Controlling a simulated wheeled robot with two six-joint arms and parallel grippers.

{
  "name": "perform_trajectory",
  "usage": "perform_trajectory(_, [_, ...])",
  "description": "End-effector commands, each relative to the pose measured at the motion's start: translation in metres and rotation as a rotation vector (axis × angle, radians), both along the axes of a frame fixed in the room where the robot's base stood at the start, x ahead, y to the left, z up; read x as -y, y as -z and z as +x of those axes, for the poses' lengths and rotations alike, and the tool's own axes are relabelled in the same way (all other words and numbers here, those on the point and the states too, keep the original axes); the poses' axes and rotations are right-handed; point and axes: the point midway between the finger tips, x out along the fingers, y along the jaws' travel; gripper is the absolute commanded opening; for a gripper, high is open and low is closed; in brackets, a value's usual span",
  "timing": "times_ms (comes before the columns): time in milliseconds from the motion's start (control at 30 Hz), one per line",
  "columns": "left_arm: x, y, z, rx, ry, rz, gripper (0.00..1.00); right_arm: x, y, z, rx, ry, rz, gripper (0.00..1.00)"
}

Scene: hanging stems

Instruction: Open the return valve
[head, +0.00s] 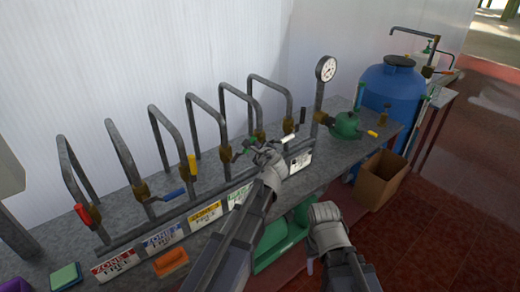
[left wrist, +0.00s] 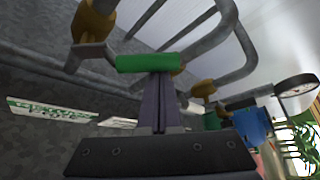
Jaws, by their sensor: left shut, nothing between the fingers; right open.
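A row of valves with brass bodies and coloured handles runs along the bench: red (head: 88,214), blue (head: 172,195), yellow (head: 193,165), green (left wrist: 150,63), white (head: 289,138). I cannot read which label says return. My left gripper (head: 265,153) is at the green-handled valve. In the left wrist view its shut fingers (left wrist: 160,90) meet the green handle, with nothing between them; whether they touch it is unclear. The handle lies crosswise at the fingertips. My right gripper (head: 325,210) is open and empty, low in front of the bench.
Bent grey pipes (head: 205,115) rise behind the valves. Label plates (head: 163,239) line the front. A gauge (head: 326,68), green pump (head: 346,124), blue tank (head: 392,90) and cardboard box (head: 381,180) stand to the right. An orange sponge (head: 171,262) lies front left.

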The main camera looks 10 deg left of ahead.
Motion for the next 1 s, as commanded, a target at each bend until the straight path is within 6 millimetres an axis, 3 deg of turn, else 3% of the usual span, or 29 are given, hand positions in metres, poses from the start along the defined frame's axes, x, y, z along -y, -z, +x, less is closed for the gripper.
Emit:
perform_trajectory(500, [-0.024, -0.023, -0.032, 0.368, -0.002, -0.283, 0.0, 0.0, 0.023, 0.0, 0.0, 0.001, 0.0, 0.5])
perform_trajectory(1000, [-0.035, -0.032, -0.045, 0.396, -0.002, -0.31, 0.0, 0.0, 0.017, 0.0, 0.0, 0.001, 0.0, 0.5])
